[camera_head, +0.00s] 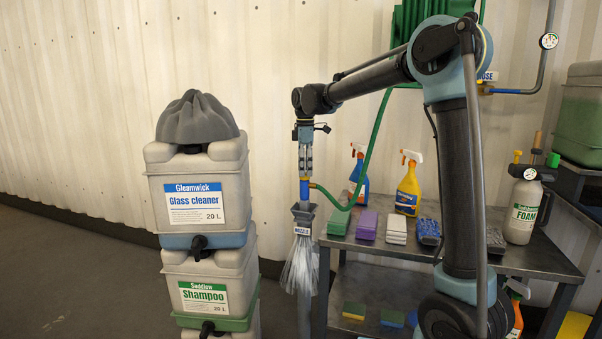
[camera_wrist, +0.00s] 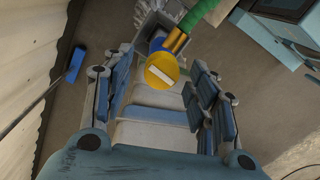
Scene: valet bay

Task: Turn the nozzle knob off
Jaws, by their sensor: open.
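The nozzle (camera_head: 305,192) is blue and hangs upright below my gripper (camera_head: 305,172), with a green hose joining its side. The nozzle's knob (camera_wrist: 161,71) is a round yellow disc with a pale bar across its face, tilted slightly in the wrist view. My gripper is open, pointing down, its fingers on either side of the knob in the wrist view. I cannot tell whether they touch it. The nozzle sits in a grey holder (camera_head: 303,212), and a pale, translucent fan (camera_head: 300,266) like water spray spreads below it.
Stacked glass cleaner (camera_head: 235,188) and shampoo (camera_head: 245,298) containers stand left, a grey cloth (camera_head: 197,118) on top. A metal table (camera_head: 540,262) with spray bottles (camera_head: 409,188) and sponges (camera_head: 367,225) is right. A foam tank (camera_head: 521,212) stands far right. The corrugated wall is behind.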

